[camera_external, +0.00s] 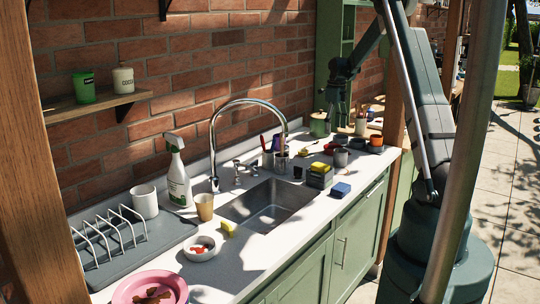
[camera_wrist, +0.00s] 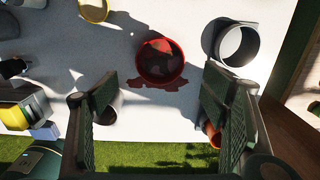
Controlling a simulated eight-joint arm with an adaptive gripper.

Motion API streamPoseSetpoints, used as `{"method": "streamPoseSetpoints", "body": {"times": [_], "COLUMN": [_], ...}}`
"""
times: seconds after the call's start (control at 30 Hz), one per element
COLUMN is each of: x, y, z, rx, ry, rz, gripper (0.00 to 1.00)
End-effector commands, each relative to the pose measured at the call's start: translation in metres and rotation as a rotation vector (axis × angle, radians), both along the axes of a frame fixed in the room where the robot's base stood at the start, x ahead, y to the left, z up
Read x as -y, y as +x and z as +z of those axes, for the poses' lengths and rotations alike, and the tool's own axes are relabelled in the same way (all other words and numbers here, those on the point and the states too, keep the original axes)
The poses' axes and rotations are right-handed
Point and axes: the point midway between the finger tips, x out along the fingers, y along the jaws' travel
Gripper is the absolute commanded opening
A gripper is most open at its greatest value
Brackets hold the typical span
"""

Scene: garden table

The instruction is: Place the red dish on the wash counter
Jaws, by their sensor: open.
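A round red dish (camera_wrist: 160,62) sits on a pale surface in the wrist view, with darker red-brown shapes inside it. My gripper (camera_wrist: 160,105) is open, its two fingers wide apart, with nothing between them. The dish lies beyond the fingertips, centred between the fingers in the picture, and is apart from them. In the external view my gripper (camera_external: 336,100) hangs above the far end of the wash counter (camera_external: 275,235). A small red thing (camera_external: 331,148) shows there among cups; I cannot tell if it is the same dish.
A grey cup (camera_wrist: 236,42) stands right of the dish; an orange cup (camera_wrist: 211,132) is partly behind the right finger. A sink (camera_external: 268,205), faucet (camera_external: 215,150), spray bottle (camera_external: 177,175), dish rack (camera_external: 125,240) and pink plate (camera_external: 125,292) are on the counter. Counter front has free room.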

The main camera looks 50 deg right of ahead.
Motion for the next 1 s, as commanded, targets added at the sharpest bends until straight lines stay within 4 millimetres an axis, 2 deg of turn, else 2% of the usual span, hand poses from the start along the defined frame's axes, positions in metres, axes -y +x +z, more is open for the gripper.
{"method": "streamPoseSetpoints", "body": {"times": [0.1,0.3,1.0], "x": [0.0,0.0,0.0], "y": [0.0,0.0,0.0], "z": [0.012,0.021,0.022], "rx": [0.0,0.0,0.0], "ry": [0.0,0.0,0.0], "rz": [0.0,0.0,0.0], "gripper": [0.73,0.73,0.73]}}
